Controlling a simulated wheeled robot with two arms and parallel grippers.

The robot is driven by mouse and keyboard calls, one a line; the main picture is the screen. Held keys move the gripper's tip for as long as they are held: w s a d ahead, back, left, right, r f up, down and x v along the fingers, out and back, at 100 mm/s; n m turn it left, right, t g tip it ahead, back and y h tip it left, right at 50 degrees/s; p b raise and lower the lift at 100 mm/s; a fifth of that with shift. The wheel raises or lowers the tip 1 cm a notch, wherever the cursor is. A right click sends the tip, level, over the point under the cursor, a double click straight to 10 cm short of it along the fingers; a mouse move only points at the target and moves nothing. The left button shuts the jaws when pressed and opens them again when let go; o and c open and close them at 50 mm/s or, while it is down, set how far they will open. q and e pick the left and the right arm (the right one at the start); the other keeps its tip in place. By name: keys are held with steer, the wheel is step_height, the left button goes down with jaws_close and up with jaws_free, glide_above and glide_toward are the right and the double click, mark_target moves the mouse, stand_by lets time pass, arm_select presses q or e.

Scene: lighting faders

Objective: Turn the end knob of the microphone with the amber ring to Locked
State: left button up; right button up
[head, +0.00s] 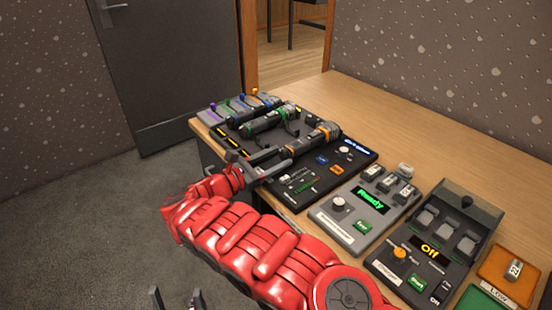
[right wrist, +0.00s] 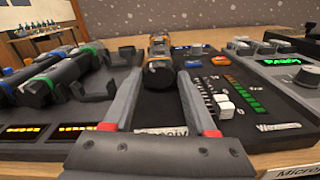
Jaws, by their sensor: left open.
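The microphone with the amber ring (head: 318,138) lies on the black panel of the console, a dark cylinder with orange bands at its far end. It also shows in the right wrist view (right wrist: 159,62), with its dark round end knob facing me. My right gripper (head: 280,159) is open at this near end. In the right wrist view its fingers (right wrist: 160,88) stand on either side of the knob, with gaps visible; I cannot tell whether either touches. The knob's setting is not readable. My left gripper (head: 177,299) is open and empty, low over the floor.
A microphone with a green ring (head: 262,122) lies left of the amber one, with another beside it. The grey panel reading Ready (head: 369,198) and a black panel reading Off (head: 430,250) stand further right. Bare tabletop (head: 420,140) lies behind.

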steer(key=b+v, duration=0.2)
steer(key=v, duration=1.5)
steer(key=shift+s+a, duration=0.15)
